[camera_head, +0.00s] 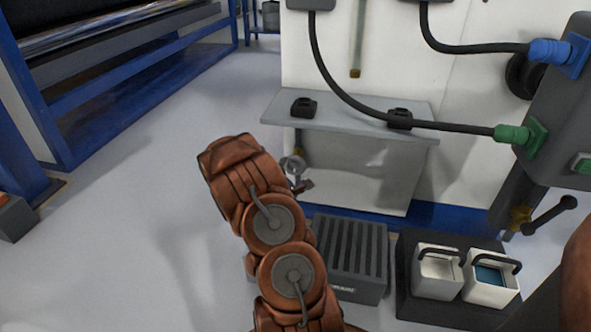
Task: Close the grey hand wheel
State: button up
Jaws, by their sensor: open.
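A small round grey part that looks like the hand wheel (292,164) shows just right of my arm's bent upper end, below the grey shelf. A bit of brass-coloured fitting shows above it. My arm's orange-brown links hide what lies to its left. A small dark brown piece, seemingly the tip of my gripper (303,186), shows just below the wheel. The rest of my gripper is hidden behind the arm. The jaws are open; whether they touch the wheel or stand around it cannot be told.
The grey shelf (350,121) holds two black blocks. A slotted dark grey crate (350,258) stands below, beside a black tray (408,300) with two white containers. Black hoses run to a grey machine (560,125) at right. A blue rack (130,105) stands left; the floor between is clear.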

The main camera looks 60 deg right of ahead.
aim_at(295, 168)
jog(key=b+x, duration=0.1)
jog(key=x, duration=0.2)
jog(key=shift+f, duration=0.1)
jog(key=shift+w+d, duration=0.25)
jog(key=shift+d, duration=0.2)
jog(key=c, duration=1)
